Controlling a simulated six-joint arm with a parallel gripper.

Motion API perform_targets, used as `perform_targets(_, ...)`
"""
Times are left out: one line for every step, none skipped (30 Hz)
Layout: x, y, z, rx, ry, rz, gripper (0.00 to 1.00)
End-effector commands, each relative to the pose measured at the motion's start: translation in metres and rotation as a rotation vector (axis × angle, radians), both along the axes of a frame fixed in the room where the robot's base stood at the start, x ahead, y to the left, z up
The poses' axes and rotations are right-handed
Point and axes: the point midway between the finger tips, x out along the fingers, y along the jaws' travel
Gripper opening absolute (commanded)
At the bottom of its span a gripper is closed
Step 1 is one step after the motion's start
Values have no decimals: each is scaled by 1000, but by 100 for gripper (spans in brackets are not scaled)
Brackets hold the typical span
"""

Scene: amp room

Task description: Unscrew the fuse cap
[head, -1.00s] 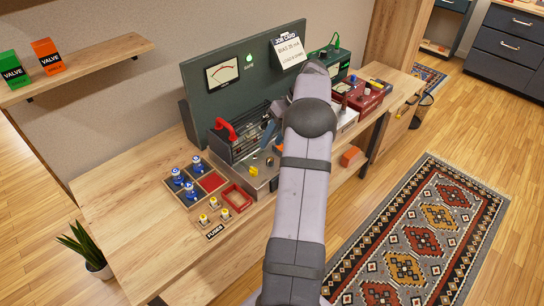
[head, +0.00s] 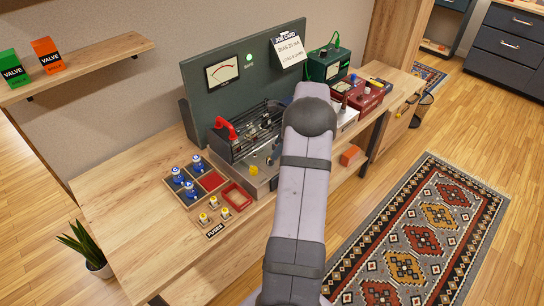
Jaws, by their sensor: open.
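The amp chassis (head: 243,140) with its metal cage, red handle (head: 226,127) and bright metal front stands on the bench against the dark green panel. A small yellow part (head: 253,170) shows on the chassis front; I cannot tell whether it is the fuse cap. Several small fuses with yellow tops (head: 213,202) stand beside the FUSES label (head: 215,230). My arm runs up from the bottom of the head view and covers the chassis's right part. My gripper is hidden behind the arm, so its place relative to the fuse cap cannot be seen.
A wooden tray (head: 189,205) holds blue-and-white valves, with a red-lined compartment (head: 212,181). A red-rimmed tray (head: 236,197) lies beside it. The green box (head: 325,66) and red box (head: 362,96) stand right of the arm. The bench's left end (head: 115,205) is clear.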

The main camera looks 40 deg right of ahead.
Motion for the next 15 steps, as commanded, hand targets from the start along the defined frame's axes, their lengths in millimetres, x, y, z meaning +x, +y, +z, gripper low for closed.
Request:
perform_targets(1,-1,0,23,5,-73,42)
perform_targets(1,-2,0,37,7,-117,42)
perform_targets(1,-3,0,54,11,-169,42)
perform_targets(1,-3,0,67,14,-202,42)
perform_targets(1,-3,0,80,17,-233,42)
perform_targets(1,-3,0,93,20,-267,42)
perform_targets(1,-3,0,102,22,-288,42)
perform_targets(1,-3,0,109,24,-306,42)
perform_targets(1,-3,0,117,26,-325,42)
perform_targets(1,-3,0,121,27,-335,42)
perform_targets(1,-3,0,124,27,-343,42)
perform_targets(1,-3,0,128,28,-350,42)
perform_targets(1,-3,0,129,29,-352,42)
perform_targets(1,-3,0,129,29,-353,42)
perform_targets(1,-3,0,129,29,-353,42)
